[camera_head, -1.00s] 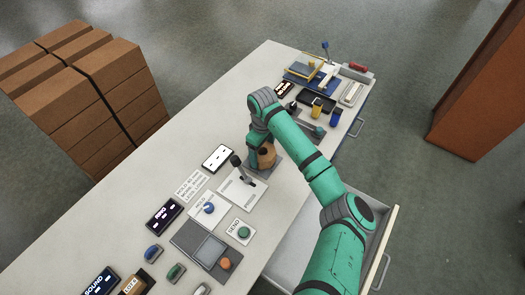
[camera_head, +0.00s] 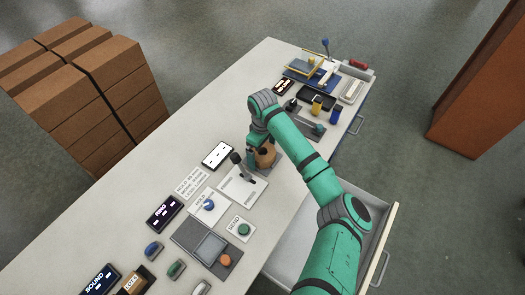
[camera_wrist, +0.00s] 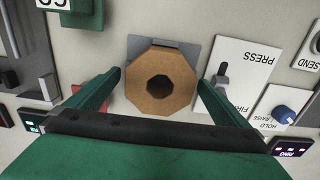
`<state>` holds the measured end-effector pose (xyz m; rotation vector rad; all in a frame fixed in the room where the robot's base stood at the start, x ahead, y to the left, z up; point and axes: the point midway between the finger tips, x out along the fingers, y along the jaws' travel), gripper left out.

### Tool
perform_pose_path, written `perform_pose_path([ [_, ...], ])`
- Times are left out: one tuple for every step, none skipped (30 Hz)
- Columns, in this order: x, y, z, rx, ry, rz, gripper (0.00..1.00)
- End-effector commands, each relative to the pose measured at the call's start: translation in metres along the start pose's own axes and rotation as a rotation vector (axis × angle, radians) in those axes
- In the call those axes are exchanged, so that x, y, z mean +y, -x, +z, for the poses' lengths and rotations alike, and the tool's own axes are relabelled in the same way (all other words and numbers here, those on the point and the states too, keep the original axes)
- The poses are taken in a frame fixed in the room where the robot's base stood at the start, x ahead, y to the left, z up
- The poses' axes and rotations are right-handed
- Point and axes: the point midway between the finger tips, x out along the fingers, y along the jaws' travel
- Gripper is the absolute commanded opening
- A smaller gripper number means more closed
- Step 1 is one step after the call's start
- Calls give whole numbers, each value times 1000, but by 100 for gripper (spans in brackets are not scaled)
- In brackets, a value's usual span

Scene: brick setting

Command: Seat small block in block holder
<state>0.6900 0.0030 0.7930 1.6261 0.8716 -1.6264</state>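A brown eight-sided wooden piece with a round dark hole in its middle (camera_wrist: 162,82) stands on a grey plate (camera_wrist: 190,48) in the wrist view. It also shows partly behind my arm in the head view (camera_head: 266,156). My gripper (camera_wrist: 161,76) is open, one green finger on each side of this piece, with small gaps beside it. In the head view my gripper (camera_head: 252,153) is at the piece's left side, partly hidden. I cannot tell for sure which thing is the small block or whether the wooden piece is its holder.
A white panel with a black lever (camera_head: 238,182) stands close beside my gripper. Button panels and small displays fill the near table. A blue tray (camera_head: 303,79) and small containers stand at the far end. An open drawer (camera_head: 390,222) juts out right. The table's left side is clear.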

Motion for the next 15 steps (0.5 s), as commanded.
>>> perform_pose_path([
  [0,0,0,0,0,0,100],
  [0,0,0,0,0,0,100],
  [0,0,0,0,0,0,100],
  [0,0,0,0,0,0,100],
  [0,0,0,0,0,0,100],
  [0,-1,0,-1,0,-1,100],
  [0,0,0,-1,0,-1,100],
  [0,1,0,-1,1,-1,100],
  [0,2,0,-1,1,-1,100],
  [0,4,0,-1,1,-1,100],
  [0,7,0,-1,1,0,100],
  [0,12,0,0,2,0,100],
  [0,16,-1,1,2,0,100],
  [0,21,0,1,1,1,100],
  [0,28,0,1,1,1,100],
])
